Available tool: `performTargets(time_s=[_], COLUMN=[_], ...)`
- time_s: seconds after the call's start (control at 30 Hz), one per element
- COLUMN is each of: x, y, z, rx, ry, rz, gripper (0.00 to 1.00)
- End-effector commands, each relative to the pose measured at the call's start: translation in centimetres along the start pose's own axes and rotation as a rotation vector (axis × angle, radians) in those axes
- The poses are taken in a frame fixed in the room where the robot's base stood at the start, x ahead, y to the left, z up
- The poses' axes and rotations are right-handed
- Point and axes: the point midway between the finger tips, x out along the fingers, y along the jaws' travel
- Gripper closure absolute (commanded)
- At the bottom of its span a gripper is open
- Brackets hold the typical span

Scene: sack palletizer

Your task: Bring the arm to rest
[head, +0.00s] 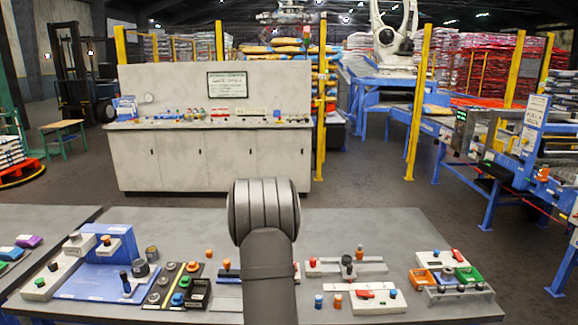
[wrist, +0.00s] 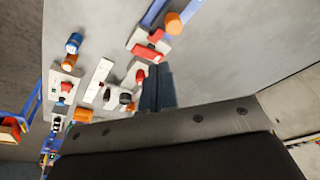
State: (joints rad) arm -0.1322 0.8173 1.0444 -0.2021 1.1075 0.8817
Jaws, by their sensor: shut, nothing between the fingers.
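My arm stands upright in the middle of the head view, in front of the grey worktable (head: 330,225). Its rounded dark joint hides part of the table, and my gripper is not visible there. In the wrist view my gripper (wrist: 157,88) shows as two narrow dark fingers side by side, shut with nothing between them. The fingers appear over the table surface, near a red-topped part on a white block (wrist: 146,54). I cannot tell how high above the table they are.
A blue tray (head: 75,284) and black panel sit left on the table. Orange (head: 423,279) and green bins and white switch blocks (head: 378,301) sit right. Small pegs stand between. Behind are a grey control cabinet (head: 165,165), yellow posts and a blue conveyor (head: 385,75).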

Motion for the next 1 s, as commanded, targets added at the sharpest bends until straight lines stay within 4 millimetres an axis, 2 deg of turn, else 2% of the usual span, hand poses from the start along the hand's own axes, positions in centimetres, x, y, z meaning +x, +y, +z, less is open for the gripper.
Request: performTargets(time_s=[0.1, 0.4, 0.87, 1.0], x=[-0.1, 1.5, 1.8, 1.8], y=[1.8, 1.3, 1.2, 1.2], z=[0.6, 1.4, 1.6, 1.6], rx=[0.078, -0.015, -0.039, -0.039], ry=[-0.002, 0.043, 0.057, 0.057], rz=[0.010, -0.080, -0.106, -0.106], gripper=[1.00, 1.00, 1.00, 0.74])
